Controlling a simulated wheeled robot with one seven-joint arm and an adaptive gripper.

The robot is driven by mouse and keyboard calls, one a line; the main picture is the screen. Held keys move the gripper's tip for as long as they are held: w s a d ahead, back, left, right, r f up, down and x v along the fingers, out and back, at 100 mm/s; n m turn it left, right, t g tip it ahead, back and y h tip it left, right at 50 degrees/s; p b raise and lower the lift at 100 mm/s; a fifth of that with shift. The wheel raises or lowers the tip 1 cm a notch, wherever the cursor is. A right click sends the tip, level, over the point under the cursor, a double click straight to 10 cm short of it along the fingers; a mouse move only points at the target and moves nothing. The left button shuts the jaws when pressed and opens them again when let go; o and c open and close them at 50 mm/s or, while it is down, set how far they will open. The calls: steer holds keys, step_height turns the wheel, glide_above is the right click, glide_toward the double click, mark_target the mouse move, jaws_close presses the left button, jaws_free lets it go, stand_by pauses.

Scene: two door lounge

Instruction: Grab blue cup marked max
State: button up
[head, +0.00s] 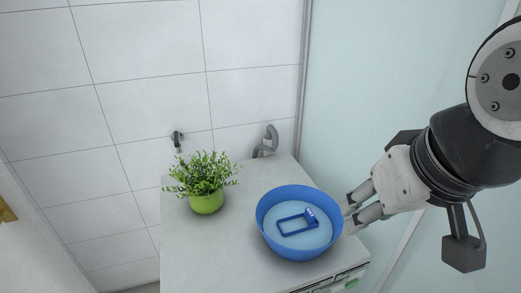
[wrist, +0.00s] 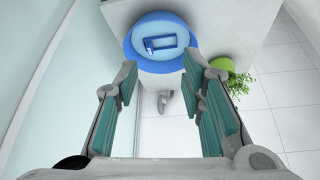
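A wide blue round bowl-like vessel (head: 270,236) stands upright on the grey-white counter. Its inside is paler blue, with a darker blue rectangular outline shape (head: 284,226) and a small white-marked tag in it. I cannot read the marking, and no other blue cup shows. In the wrist view the blue vessel (wrist: 137,52) is ahead, beyond the fingertips. My gripper (head: 350,211) is open and empty just right of the vessel's rim; whether it touches is unclear. In the wrist view my gripper (wrist: 159,68) shows its teal-padded fingers wide apart.
A green potted plant (head: 206,203) stands on the counter (head: 215,260) to the vessel's left. A grey curved fixture (head: 267,141) is behind the counter. A pale glass-like panel (head: 345,100) rises at the right. The counter's front left is clear.

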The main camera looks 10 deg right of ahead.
steer(key=w+d+f+n+g+h, duration=0.1)
steer(key=w+d+f+g+h, duration=0.2)
steer(key=w, duration=0.9)
steer(key=n+y+p, duration=0.1)
steer(key=y+p, duration=0.1)
steer(key=y, duration=0.2)
glide_toward(311, 213)
steer(key=shift+t, duration=0.3)
steer(key=b+x, duration=0.1)
steer(key=x, duration=0.3)
steer(key=shift+s+d+f, duration=0.1)
steer(key=shift+s+f, duration=0.05)
steer(key=shift+s, duration=0.05)
steer(key=shift+x, duration=2.7)
jaws_close()
